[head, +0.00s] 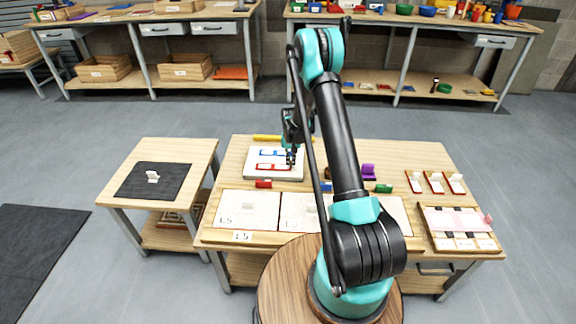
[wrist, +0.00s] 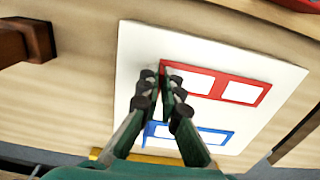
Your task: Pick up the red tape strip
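The red tape strip (wrist: 217,85) is a flat red frame with two white windows. It lies on a white board (wrist: 150,45), above a similar blue strip (wrist: 205,132) in the wrist view. In the head view the red strip (head: 263,166) is on the white board (head: 252,172) near the table's back left. My gripper (wrist: 160,80) points down at the strip's left end in the wrist view, with a narrow gap between its fingertips. It is open, and the strip's end shows by the tips; I cannot tell whether they touch. My gripper (head: 291,160) hides part of the board in the head view.
A red block (head: 263,184) lies in front of the board, and a yellow bar (head: 268,138) lies behind it. White panels (head: 246,208) cover the table's front. Purple (head: 369,172) and green (head: 384,188) pieces lie to the right. A side table (head: 205,150) stands left.

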